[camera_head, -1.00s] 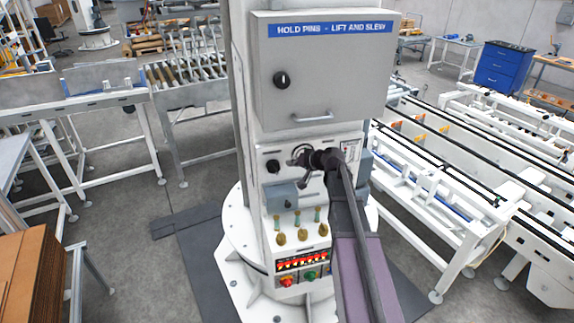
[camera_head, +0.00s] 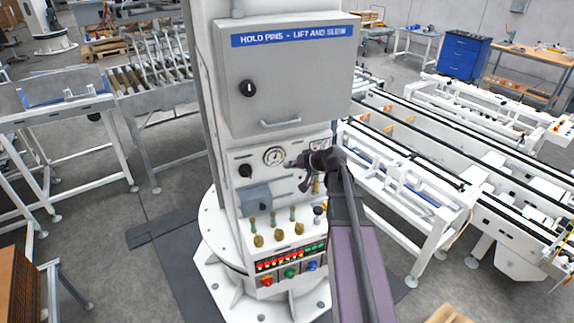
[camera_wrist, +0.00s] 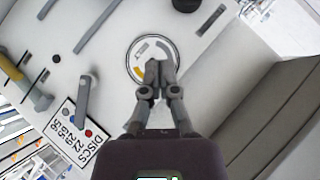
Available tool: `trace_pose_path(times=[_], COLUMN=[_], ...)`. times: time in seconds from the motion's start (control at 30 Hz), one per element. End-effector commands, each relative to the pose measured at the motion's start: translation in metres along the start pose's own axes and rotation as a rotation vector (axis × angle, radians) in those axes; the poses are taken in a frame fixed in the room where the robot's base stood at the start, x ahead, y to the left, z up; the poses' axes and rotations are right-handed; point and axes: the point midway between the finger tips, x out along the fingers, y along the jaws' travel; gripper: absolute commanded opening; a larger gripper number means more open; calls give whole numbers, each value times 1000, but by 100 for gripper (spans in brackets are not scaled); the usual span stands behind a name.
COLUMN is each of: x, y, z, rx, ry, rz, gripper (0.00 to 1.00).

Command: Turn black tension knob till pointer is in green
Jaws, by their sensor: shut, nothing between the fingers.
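The black knob (camera_head: 245,171) sits on the white panel, left of the round gauge (camera_head: 273,155). Part of a black round thing, perhaps this knob, shows at the top edge of the wrist view (camera_wrist: 187,4). The gauge also shows in the wrist view (camera_wrist: 138,50), with a yellow-orange band and a grey band. Its lower part is hidden by my fingers, and I cannot tell where the pointer stands. My gripper (camera_wrist: 158,66) is shut and empty, in front of the gauge in that view. In the head view my gripper (camera_head: 299,164) is right of the gauge, apart from the knob.
A grey cabinet (camera_head: 290,85) with its own black knob (camera_head: 248,88) and a handle juts out above the panel. A grey-blue box (camera_head: 256,199), brass valves (camera_head: 278,236) and coloured buttons (camera_head: 289,272) are below. The wrist view shows a grey lever (camera_wrist: 82,96) and a DISCS label (camera_wrist: 72,130).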

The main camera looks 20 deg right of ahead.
Motion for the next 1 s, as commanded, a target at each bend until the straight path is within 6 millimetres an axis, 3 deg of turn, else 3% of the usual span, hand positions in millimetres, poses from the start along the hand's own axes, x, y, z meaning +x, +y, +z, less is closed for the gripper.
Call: trace_pose_path(times=[0.1,0.43,1.0], x=[0,12,74], y=[0,-6,-37], z=[0,8,57], rx=[0,-29,-281], ry=[0,-45,-318], rz=[0,43,428], gripper=[0,98,100])
